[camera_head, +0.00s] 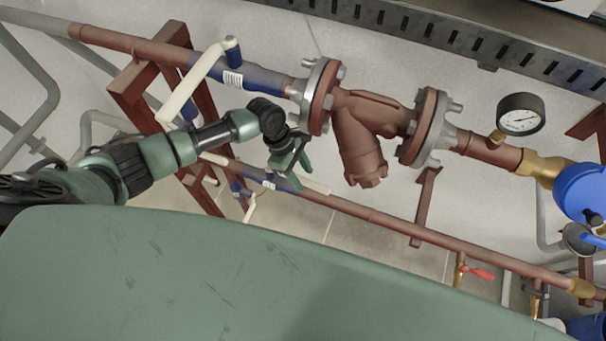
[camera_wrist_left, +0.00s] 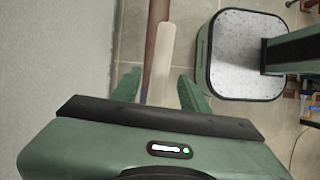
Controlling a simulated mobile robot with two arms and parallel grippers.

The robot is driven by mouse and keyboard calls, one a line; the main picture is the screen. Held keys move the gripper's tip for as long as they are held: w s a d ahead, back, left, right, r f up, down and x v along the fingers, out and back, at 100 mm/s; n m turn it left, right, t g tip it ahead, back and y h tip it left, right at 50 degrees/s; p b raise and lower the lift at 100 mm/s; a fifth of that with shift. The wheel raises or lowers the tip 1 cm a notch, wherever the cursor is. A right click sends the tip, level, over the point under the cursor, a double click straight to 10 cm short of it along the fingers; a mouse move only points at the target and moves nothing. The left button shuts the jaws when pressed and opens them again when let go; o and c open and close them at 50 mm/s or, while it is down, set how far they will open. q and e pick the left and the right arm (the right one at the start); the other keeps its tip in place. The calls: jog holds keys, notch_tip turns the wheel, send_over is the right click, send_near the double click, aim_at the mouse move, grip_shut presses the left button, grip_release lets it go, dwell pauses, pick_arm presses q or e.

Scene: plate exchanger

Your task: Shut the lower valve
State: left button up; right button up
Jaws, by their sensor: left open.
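The lower valve (camera_head: 240,186) has a blue body on the thin red-brown lower pipe, partly covered by my gripper. Its cream lever (camera_head: 316,187) shows past the fingers on the right, running roughly along the pipe. My left gripper (camera_head: 296,172) is open just over the lever. In the left wrist view, the cream lever (camera_wrist_left: 161,60) lies between the two open fingers (camera_wrist_left: 160,90), nearly in line with the red-brown pipe behind it. I see a gap on the right side of the lever; contact on the left is unclear. My right gripper is not in view.
The upper pipe carries another blue valve (camera_head: 262,82) with a cream lever (camera_head: 195,82) set at an angle. A flanged strainer (camera_head: 360,140) stands right of my gripper. A pressure gauge (camera_head: 520,115) and a small red-handled valve (camera_head: 480,273) are further right. A red-brown frame (camera_head: 135,85) stands behind my arm.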

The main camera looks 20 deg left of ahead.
pick_arm(q)
jog(key=shift+d+f, duration=0.2)
jog(key=shift+f, duration=0.3)
grip_shut()
dwell(1.2)
